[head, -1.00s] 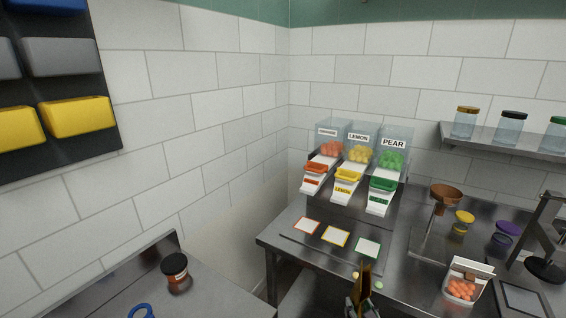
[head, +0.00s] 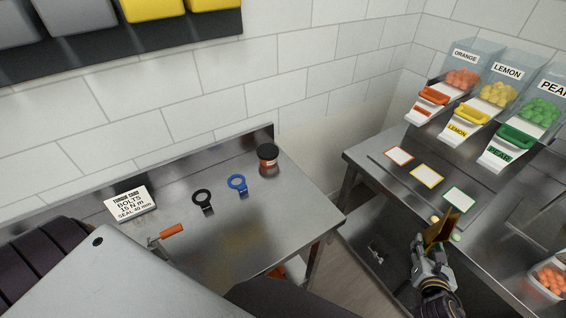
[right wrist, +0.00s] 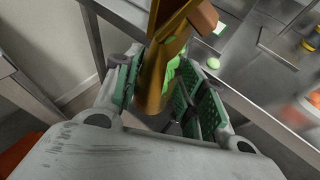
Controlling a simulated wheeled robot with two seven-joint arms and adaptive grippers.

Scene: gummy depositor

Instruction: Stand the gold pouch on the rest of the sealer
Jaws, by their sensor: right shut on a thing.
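The gold pouch (head: 437,231) is in my right gripper (head: 428,248), near the front edge of the right-hand steel bench. In the right wrist view the pouch (right wrist: 156,85) sits between the green-padded fingers of the right gripper (right wrist: 160,92), which are shut on it. Its upper end runs out of the top of that view, and its lower part is partly hidden by the fingers. The sealer is not clearly seen in either current view. My left gripper is not in view.
The right-hand bench carries coloured-frame cards (head: 427,175), candy dispensers (head: 467,110) and a box of orange sweets (head: 548,280). The left bench (head: 255,230) holds a dark-lidded jar (head: 268,160), black (head: 203,200) and blue (head: 238,184) ring tools, an orange-handled tool (head: 170,231) and a torque card (head: 130,203).

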